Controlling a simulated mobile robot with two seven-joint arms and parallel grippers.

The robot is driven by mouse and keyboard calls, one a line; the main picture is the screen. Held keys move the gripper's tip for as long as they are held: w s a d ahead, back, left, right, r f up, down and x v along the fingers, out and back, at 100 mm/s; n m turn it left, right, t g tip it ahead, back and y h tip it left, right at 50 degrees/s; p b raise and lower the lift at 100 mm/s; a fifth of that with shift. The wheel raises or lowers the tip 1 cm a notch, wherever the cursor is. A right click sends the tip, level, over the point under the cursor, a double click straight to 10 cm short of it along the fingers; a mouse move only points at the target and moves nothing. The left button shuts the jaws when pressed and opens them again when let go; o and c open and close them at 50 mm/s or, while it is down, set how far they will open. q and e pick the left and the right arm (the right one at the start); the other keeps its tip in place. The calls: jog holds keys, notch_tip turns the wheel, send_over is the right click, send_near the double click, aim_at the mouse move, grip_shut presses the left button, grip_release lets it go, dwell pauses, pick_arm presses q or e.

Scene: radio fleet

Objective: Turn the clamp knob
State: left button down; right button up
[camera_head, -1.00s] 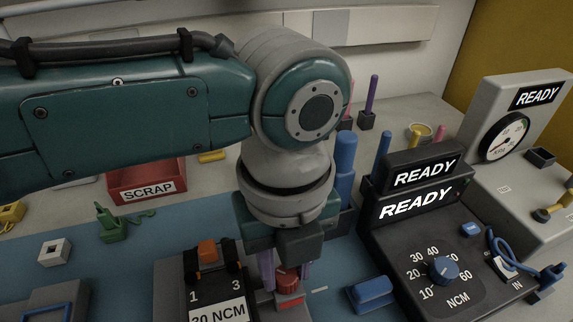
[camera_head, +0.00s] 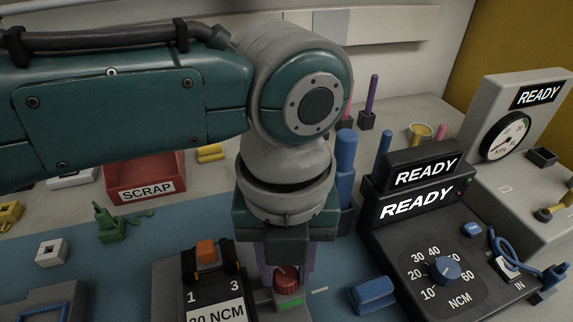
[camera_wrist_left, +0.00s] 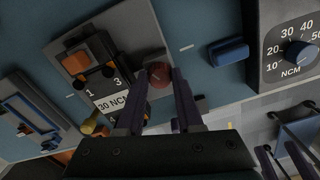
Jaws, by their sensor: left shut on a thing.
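The red clamp knob (camera_head: 287,284) stands beside a dark fixture (camera_head: 175,285) marked 1 and 3, which carries a "30 NCM" label and an orange block (camera_head: 207,251). My left gripper (camera_head: 286,274) points down over the knob and is shut on it, with a purple finger on either side. The wrist view shows the red knob (camera_wrist_left: 158,74) between the two fingertips. A small green strip (camera_head: 291,302) shows just in front of the knob.
A blue block (camera_head: 372,294) lies just right of the knob. Beyond it stands a black NCM dial unit (camera_head: 400,278) reading READY. A red SCRAP bin (camera_head: 145,165) and a green item (camera_head: 110,226) are at the left. Blue mat is bare between them.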

aim_at(286, 275)
pick_arm(q)
jog(key=shift+r, duration=0.1)
jog(key=c, duration=0.5)
grip_release()
jog(key=shift+c, duration=0.2)
notch_tip(286, 275, up, 10)
jog(key=p, duration=0.1)
